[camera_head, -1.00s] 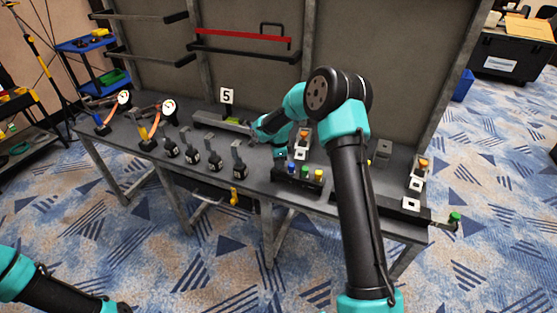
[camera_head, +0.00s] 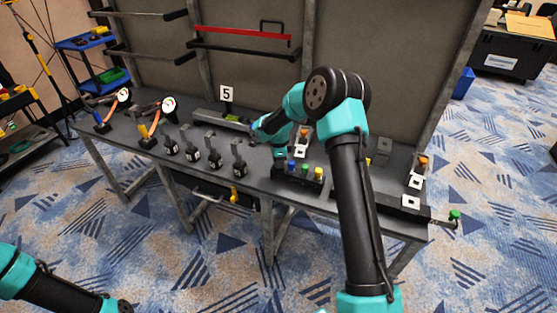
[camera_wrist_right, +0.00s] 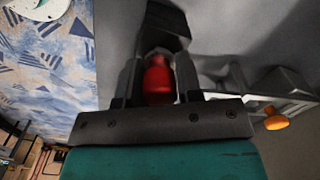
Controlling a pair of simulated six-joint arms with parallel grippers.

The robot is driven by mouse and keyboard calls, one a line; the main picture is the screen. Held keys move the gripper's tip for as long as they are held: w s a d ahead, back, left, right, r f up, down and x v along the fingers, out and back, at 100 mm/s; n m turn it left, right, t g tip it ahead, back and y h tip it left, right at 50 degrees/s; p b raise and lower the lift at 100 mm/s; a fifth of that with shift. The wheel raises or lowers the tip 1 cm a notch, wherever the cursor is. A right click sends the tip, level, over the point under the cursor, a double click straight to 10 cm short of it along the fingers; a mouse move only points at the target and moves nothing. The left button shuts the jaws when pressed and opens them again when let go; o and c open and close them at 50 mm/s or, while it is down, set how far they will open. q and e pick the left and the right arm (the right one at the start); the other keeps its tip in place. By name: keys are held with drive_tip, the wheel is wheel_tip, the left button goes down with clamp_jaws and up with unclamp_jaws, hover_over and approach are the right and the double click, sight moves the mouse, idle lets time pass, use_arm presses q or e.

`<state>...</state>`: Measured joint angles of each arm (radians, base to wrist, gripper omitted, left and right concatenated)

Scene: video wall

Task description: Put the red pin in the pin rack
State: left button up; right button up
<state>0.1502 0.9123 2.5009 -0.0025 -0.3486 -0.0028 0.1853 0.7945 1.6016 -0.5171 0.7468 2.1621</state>
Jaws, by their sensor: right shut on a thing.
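The red pin (camera_wrist_right: 158,78) shows in the right wrist view as a rounded red body between the two dark fingers of my right gripper (camera_wrist_right: 160,85), which is shut on it. A dark block (camera_wrist_right: 167,22) lies just beyond the pin; I cannot tell whether they touch. In the head view my right gripper (camera_head: 258,137) is low over the table, left of the pin rack, and the red pin is hidden there. The pin rack (camera_head: 297,178) is a black block with blue, green and yellow pins standing in it. My left gripper is out of view.
Several dark upright fixtures (camera_head: 213,160) stand left of the rack. A sign marked 5 (camera_head: 226,93) stands behind. A yellow-handled valve (camera_head: 234,194) hangs at the front edge. Parts with white plates (camera_head: 411,202) lie at the right.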

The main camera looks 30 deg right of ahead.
drive_tip(key=shift+f, duration=0.4)
drive_tip(key=o, duration=1.5)
drive_tip(key=shift+r, duration=0.15)
drive_tip(key=shift+r, duration=3.35)
